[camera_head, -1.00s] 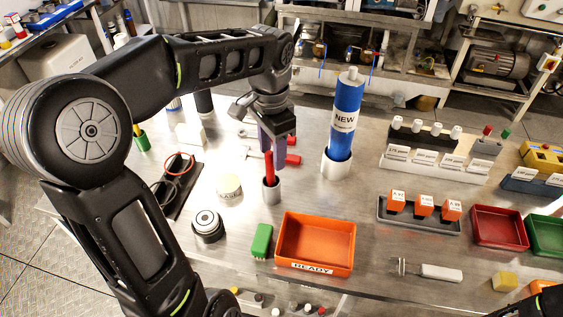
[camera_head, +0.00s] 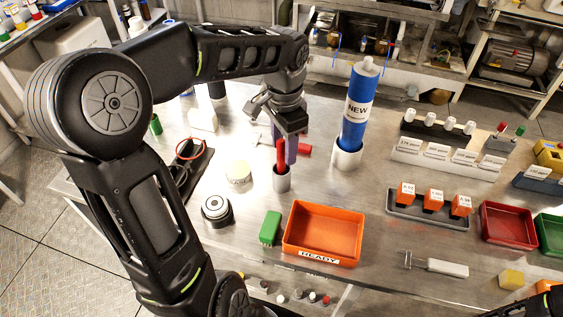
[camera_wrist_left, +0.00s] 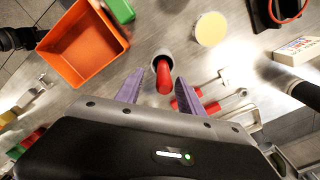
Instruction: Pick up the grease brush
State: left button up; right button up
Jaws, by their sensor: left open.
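A red handle (camera_head: 281,153), which looks like the grease brush, stands upright in a small grey metal cup (camera_head: 282,182). Its lower end is hidden inside the cup. My left gripper (camera_head: 285,153) hangs above the cup, close around the handle. In the left wrist view, the red handle (camera_wrist_left: 164,80) shows between the two purple fingers of my left gripper (camera_wrist_left: 158,92), which are open and apart, with gaps on both sides. A black part of my right arm shows in the lower right corner of the head view; its jaws cannot be made out.
An orange tray (camera_head: 291,246) and a green block (camera_head: 270,228) lie in front of the cup. A blue NEW cartridge (camera_head: 357,105) stands in a white holder (camera_head: 347,155) to the right. A pale round tin (camera_head: 238,173) is left. Red-handled tools lie behind.

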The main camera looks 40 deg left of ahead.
aim_at(282, 160)
pick_arm(q)
jog(key=f, duration=0.1)
jog(key=f+p, duration=0.1)
jog(key=f, duration=0.3)
jog(key=shift+a+f, duration=0.1)
jog(key=shift+a, duration=0.2)
jog(key=shift+c, duration=0.3)
grip_shut()
dwell(0.4)
